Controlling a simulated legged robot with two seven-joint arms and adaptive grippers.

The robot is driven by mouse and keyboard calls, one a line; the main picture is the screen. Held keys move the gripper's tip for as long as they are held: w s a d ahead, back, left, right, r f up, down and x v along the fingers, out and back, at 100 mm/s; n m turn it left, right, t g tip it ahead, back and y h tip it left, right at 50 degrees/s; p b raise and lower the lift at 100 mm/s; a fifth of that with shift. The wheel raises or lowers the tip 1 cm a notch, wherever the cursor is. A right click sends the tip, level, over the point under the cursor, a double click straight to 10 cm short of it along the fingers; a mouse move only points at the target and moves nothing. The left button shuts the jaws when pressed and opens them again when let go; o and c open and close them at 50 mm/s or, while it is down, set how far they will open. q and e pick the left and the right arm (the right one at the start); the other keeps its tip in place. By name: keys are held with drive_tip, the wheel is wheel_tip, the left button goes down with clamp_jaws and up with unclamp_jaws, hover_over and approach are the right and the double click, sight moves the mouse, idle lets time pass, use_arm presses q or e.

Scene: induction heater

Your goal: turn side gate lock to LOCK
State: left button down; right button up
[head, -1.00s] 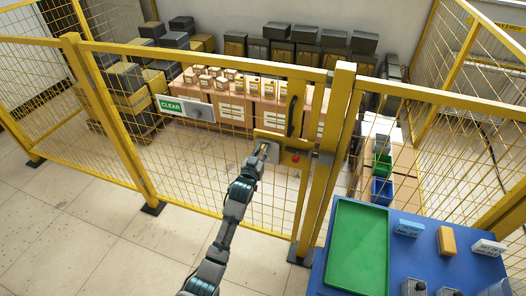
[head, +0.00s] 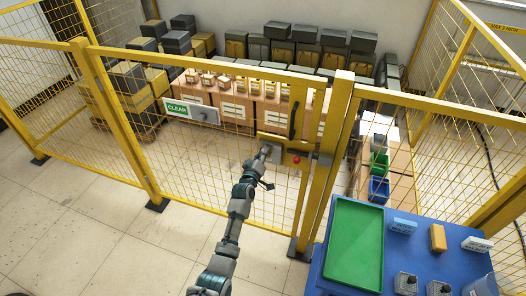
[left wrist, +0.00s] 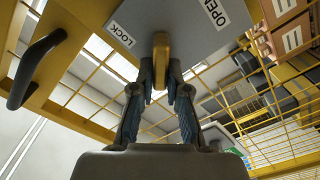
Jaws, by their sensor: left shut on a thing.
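The side gate lock has a grey plate (left wrist: 145,22) on a yellow latch box, with LOCK printed at the left and OPEN at the right in the left wrist view. Its yellow turning handle (left wrist: 161,58) stands out from the plate and points between the two labels in that view. My left gripper (left wrist: 161,88) is shut on this handle, one finger on each side. In the head view the left gripper (head: 266,151) is at the lock on the gate and hides most of the handle. My right gripper is not in view.
A red knob (head: 296,159) sits just right of the lock. A black gate handle (left wrist: 36,70) is close by. The yellow mesh gate carries a CLEAR sign (head: 177,107). A blue table (head: 318,277) with a green tray (head: 355,245) stands at the right.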

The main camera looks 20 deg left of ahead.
use_arm(q)
drive_tip(key=shift+a+r+n, duration=0.1)
drive_tip(key=shift+r+n, duration=0.1)
drive_tip(key=shift+n, duration=0.7)
drive_tip(key=shift+f+n+p, duration=0.15)
drive_tip(key=shift+n+p, duration=0.3)
drive_tip(key=shift+n, duration=0.55)
drive_tip(key=n, duration=0.4)
drive_tip(key=shift+a+f+n+p, duration=0.1)
drive_tip(key=shift+f+n+p, duration=0.2)
drive_tip(key=shift+f+n, duration=0.1)
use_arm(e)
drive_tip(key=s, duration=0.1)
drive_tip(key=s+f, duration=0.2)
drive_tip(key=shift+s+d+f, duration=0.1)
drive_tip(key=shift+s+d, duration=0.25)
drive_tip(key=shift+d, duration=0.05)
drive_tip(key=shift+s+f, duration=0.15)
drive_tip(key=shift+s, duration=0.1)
use_arm(q)
drive_tip(key=c, duration=1.2)
unclamp_jaws()
drive_tip(key=shift+w+f, duration=0.1)
drive_tip(key=shift+o, duration=0.2)
drive_tip(key=shift+a, duration=0.1)
drive_tip(key=s, duration=1.2)
drive_tip(key=shift+a, duration=0.15)
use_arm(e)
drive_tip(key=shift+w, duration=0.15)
